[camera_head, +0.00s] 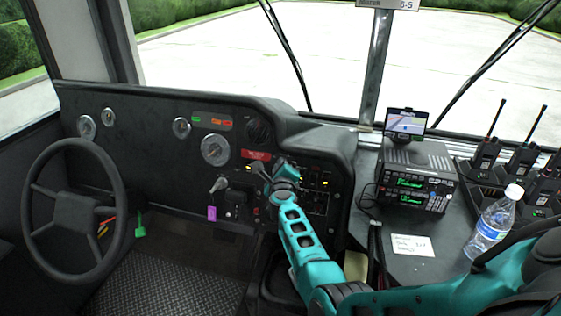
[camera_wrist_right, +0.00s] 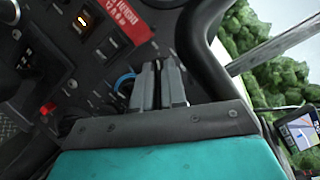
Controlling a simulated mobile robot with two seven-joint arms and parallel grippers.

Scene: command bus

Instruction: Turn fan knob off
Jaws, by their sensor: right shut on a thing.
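My right gripper (camera_head: 268,176) is at the dashboard panel (camera_head: 322,200), right of the round gauge and just below the red label. In the right wrist view its two grey fingers (camera_wrist_right: 159,70) are close together, with the tips against the dark panel. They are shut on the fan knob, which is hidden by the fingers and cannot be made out. A blue ring (camera_wrist_right: 124,82) shows on the panel beside the fingers. My left gripper is not in view.
The steering wheel (camera_head: 75,212) is at the left. Switches and a red label (camera_wrist_right: 123,20) surround the fingers closely. On the right console are a radio unit (camera_head: 417,180), a small screen (camera_head: 406,122), a water bottle (camera_head: 493,222) and several handheld radios.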

